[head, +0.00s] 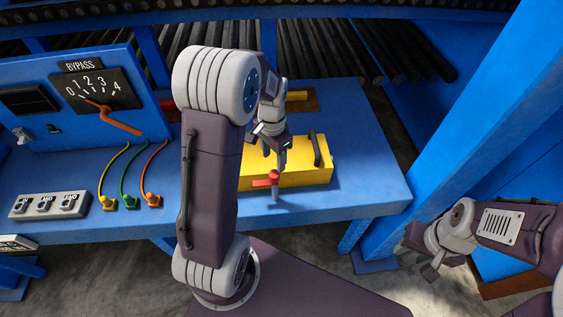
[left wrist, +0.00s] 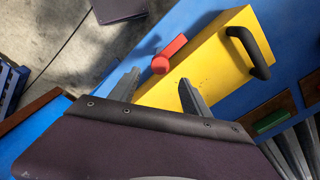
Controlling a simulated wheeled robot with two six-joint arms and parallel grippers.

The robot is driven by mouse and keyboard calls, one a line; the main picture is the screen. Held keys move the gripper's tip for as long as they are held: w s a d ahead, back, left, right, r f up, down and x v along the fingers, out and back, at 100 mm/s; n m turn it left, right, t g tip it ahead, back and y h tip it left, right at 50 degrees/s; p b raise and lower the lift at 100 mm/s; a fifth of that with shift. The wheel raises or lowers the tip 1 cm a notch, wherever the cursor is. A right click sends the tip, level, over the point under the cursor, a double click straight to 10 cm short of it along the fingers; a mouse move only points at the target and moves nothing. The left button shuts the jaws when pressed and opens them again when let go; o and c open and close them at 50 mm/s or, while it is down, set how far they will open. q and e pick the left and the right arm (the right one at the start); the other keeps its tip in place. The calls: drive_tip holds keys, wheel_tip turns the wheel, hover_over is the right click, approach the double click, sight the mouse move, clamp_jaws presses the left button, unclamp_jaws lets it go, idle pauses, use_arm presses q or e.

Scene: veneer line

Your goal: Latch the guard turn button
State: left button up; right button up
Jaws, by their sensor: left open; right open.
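The yellow guard (head: 310,178) is a box with a black handle (head: 317,148), sitting on the blue bench. It also shows in the left wrist view (left wrist: 218,65). A red turn button (head: 264,182) stands at the guard's front face, above a short grey post (head: 275,196); in the head view its bar points left. In the left wrist view the button (left wrist: 173,50) lies just beyond the fingertips, along the guard's edge. My left gripper (head: 274,160) is open and empty, above the button and guard; its fingers (left wrist: 158,85) are apart. My right gripper (head: 428,262) is open, at the lower right, away from the bench.
A bypass panel with an orange pointer (head: 122,127) stands at the left. A blue post (head: 475,125) rises at the right. The bench right of the guard is clear.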

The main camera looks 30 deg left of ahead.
sight(273, 174)
use_arm(q)
drive_tip(key=shift+s+r, duration=0.1)
drive_tip(key=shift+s, duration=0.1)
wheel_tip(273, 174, down, 9)
drive_tip(key=shift+w+a+p, duration=0.1)
drive_tip(key=shift+p, duration=0.65)
drive_tip(key=shift+c, duration=0.4)
clamp_jaws()
idle(0.5)
